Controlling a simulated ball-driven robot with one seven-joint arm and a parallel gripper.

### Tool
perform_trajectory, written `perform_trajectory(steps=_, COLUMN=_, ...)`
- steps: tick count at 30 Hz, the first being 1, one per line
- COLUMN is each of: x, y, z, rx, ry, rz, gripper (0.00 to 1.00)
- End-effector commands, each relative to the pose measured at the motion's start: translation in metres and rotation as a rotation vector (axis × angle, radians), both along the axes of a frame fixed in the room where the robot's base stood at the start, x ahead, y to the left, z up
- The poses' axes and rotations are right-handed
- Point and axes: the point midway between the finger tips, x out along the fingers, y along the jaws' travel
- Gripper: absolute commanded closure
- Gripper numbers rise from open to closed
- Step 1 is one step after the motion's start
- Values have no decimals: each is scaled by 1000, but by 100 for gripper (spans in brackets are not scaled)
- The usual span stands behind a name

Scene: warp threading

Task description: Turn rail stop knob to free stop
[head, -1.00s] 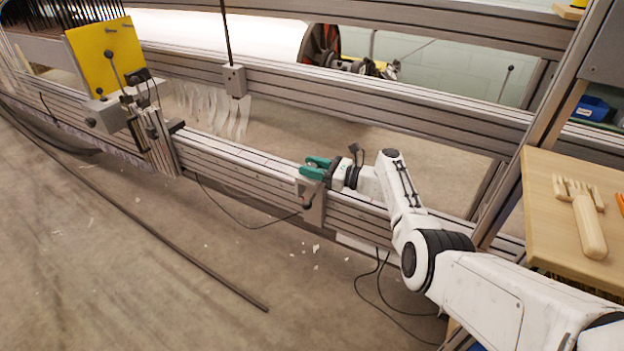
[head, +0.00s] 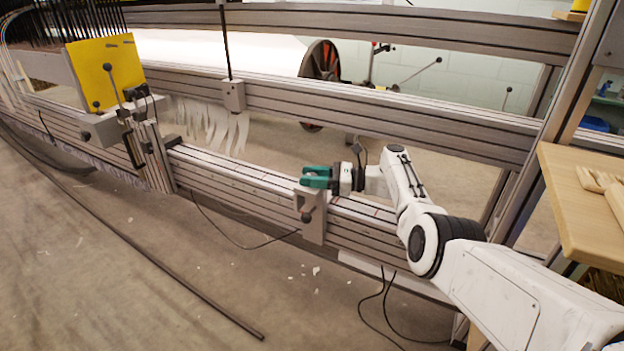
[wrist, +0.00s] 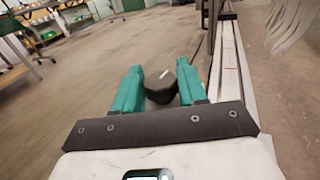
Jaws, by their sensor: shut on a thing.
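The rail stop is a grey block (head: 314,228) clamped on the front rail, right of centre in the head view. A small dark round part (head: 306,217) shows on its front, below my fingers. My gripper (head: 316,177) has teal fingers at the top of the block, pointing left along the rail. In the wrist view a dark knob (wrist: 160,90) with a white mark on top sits between the teal fingertips of my gripper (wrist: 160,82), which is shut on it. The mark runs slantwise. The knob's underside is hidden.
The slotted rail (head: 235,178) runs on to the left, toward a carriage with a yellow plate (head: 103,72). A grey block on a post (head: 232,96) stands on the rear rail. A wooden table (head: 580,205) is at the right. Loose cables hang below the rail.

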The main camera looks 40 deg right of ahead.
Motion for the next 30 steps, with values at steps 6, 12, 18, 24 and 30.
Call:
perform_trajectory(steps=6, x=0, y=1, z=0, rx=1, ry=-1, rz=1, gripper=58)
perform_trajectory(steps=12, x=0, y=0, z=0, rx=1, ry=-1, rz=0, gripper=39)
perform_trajectory(steps=18, x=0, y=0, z=0, rx=1, ry=-1, rz=0, gripper=39)
perform_trajectory(steps=24, x=-11, y=-10, z=2, rx=1, ry=0, rz=-3, gripper=39)
perform_trajectory(steps=30, x=-36, y=-32, z=2, rx=2, ry=1, rz=-3, gripper=39)
